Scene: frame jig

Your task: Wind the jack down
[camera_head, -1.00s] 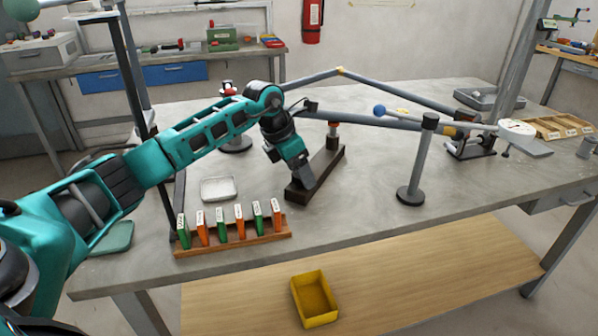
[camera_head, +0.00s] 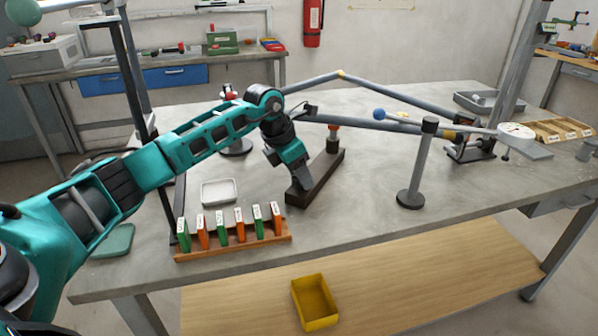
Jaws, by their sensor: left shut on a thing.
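My left gripper (camera_head: 303,180) reaches down at the near end of a dark brown base bar (camera_head: 325,172) on the bench. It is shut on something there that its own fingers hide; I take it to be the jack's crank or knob. The jack (camera_head: 333,140), with a dark body and orange-brown top, stands at the far end of the bar, under a grey frame tube (camera_head: 375,124). I cannot tell whether the jack touches the tube. My right gripper is not in view.
A rack (camera_head: 235,242) with several green and orange tags stands at the front left, near a white tray (camera_head: 218,193). A round-based post (camera_head: 410,198) stands right of the jack. A yellow bin (camera_head: 315,302) lies below. The front middle of the bench is clear.

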